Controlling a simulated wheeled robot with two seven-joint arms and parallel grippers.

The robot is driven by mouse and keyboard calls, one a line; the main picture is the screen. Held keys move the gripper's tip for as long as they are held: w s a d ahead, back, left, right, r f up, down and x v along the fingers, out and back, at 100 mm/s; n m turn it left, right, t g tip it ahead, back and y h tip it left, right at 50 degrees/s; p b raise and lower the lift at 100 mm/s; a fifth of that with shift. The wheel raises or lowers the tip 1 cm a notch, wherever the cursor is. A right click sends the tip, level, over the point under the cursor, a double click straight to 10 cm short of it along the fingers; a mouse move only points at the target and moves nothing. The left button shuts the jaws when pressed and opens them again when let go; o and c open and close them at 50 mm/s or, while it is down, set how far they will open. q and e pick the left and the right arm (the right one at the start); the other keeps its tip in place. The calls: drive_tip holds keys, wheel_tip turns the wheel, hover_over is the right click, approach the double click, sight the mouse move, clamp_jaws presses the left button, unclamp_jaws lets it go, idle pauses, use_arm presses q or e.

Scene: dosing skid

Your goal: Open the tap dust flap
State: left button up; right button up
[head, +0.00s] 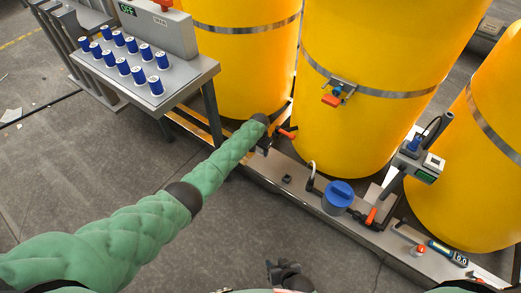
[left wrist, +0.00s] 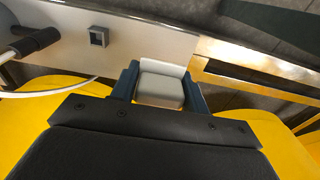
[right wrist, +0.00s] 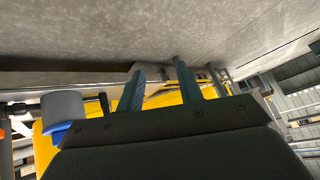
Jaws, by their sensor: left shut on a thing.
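My left gripper (head: 264,148) is at the foot of the yellow tanks, beside an orange-red handle (head: 287,133). In the left wrist view its two dark fingers (left wrist: 160,88) are shut on a pale grey, rounded block (left wrist: 161,84), which looks like the tap dust flap. The gripper and arm hide this piece in the head view, and its hinge cannot be made out. My right gripper (head: 285,273) is low at the bottom edge of the head view. In the right wrist view its fingers (right wrist: 160,85) are apart with nothing between them.
Yellow tanks (head: 375,70) stand along the grey skid edge (head: 270,180). A blue-lidded pot (head: 338,195), an orange-handled valve (head: 371,215) and a handheld meter (head: 447,253) are on the skid. A bench (head: 190,85) with several blue-and-white containers is at left. The floor in front is clear.

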use_arm(q)
drive_tip(key=shift+r, duration=0.1)
drive_tip(key=o, duration=0.9)
use_arm(e)
drive_tip(key=shift+w, duration=0.1)
use_arm(q)
drive_tip(key=shift+r, duration=0.3)
wheel_tip(320, 180, up, 6)
drive_tip(key=shift+s+f+p, duration=0.1)
drive_tip(key=shift+f+p, duration=0.05)
drive_tip(key=shift+p, duration=0.35)
drive_tip(key=shift+r, duration=0.65)
use_arm(e)
drive_tip(key=shift+w+a+r, duration=0.1)
drive_tip(key=shift+w+r, duration=0.05)
drive_tip(key=shift+r, duration=0.9)
drive_tip(key=shift+w+r, duration=0.1)
drive_tip(key=shift+r, duration=0.9)
